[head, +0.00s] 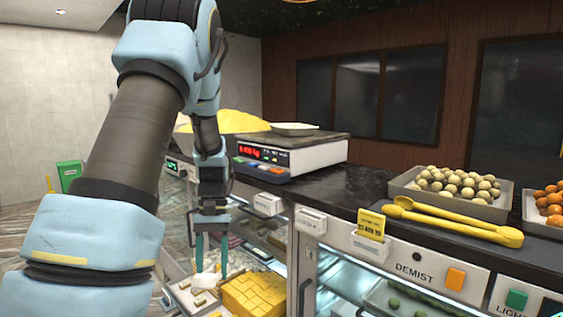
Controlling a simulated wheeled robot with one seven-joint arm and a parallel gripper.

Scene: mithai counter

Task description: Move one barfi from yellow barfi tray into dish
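The yellow barfi tray holds a stacked block of yellow barfi (254,294) in the lower middle of the head view, low in the counter; its rim is hard to make out. A shallow white dish (294,128) sits on top of the weighing scale. My gripper (210,276) points down just left of the yellow barfi, its two teal fingers apart.
The scale (318,153) stands on the dark counter top (368,185). Yellow tongs (455,225) and a tray of pale round sweets (451,209) lie to the right, with orange sweets (552,200) at the edge. A price card (371,224) stands up at the front edge.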

